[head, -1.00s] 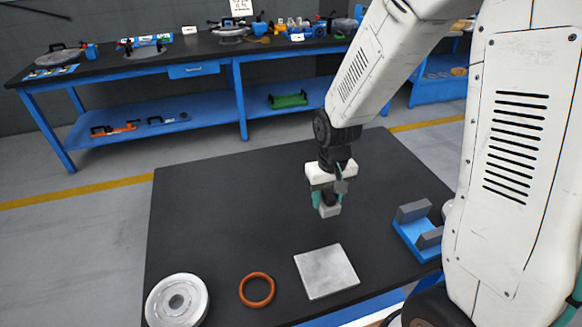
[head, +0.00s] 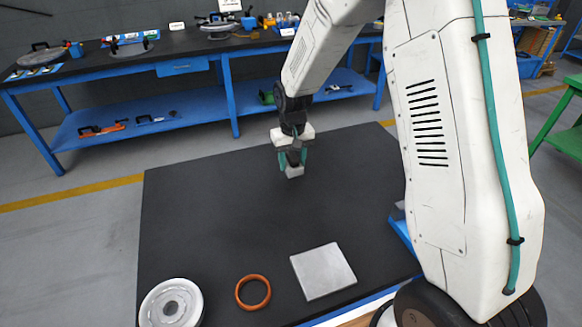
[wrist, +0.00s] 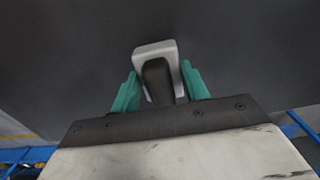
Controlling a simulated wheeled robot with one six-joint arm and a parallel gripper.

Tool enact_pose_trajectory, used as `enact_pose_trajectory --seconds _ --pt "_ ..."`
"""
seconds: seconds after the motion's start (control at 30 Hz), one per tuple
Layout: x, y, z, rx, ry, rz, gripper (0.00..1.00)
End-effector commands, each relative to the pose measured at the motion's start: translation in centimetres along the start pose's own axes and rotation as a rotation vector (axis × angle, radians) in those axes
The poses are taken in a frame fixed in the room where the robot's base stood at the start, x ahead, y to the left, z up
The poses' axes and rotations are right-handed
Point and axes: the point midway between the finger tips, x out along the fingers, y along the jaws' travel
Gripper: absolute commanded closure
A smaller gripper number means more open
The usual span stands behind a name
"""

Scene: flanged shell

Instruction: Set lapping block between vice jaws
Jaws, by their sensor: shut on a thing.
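The lapping block (head: 294,172) is a small pale block with a dark grip. My gripper (head: 292,158) is shut on it and holds it above the black table, toward the far side. In the wrist view the pale block (wrist: 143,50) and its dark grip (wrist: 157,82) show between the two green fingers. The blue vice (head: 402,234) is at the table's right side, mostly hidden behind my arm, so its jaws cannot be made out clearly now.
A grey square plate (head: 323,271), an orange ring (head: 239,292) and a round metal flanged part (head: 171,304) lie along the table's near edge. The middle of the black table (head: 215,215) is clear. A blue workbench (head: 185,68) with tools stands behind.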

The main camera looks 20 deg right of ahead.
Motion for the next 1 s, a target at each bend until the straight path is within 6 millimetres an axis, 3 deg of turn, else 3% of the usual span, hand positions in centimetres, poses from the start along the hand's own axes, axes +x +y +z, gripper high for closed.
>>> enact_pose_trajectory --seconds 0.13,0.37,0.7,0.73,0.8,1.0 --pt "0.2 -0.1 -1.1 0.0 -0.001 0.0 0.83" --pt "3.5 -0.1 -0.9 0.0 -0.002 0.0 0.83" --pt "3.9 -0.1 -0.9 0.0 0.0 0.0 0.83" --pt "3.9 -0.1 -0.9 0.0 0.0 0.0 0.52" --pt "3.9 -0.1 -0.9 0.0 0.0 0.0 0.33" --pt "3.9 -0.1 -0.9 0.0 0.0 0.0 0.33"
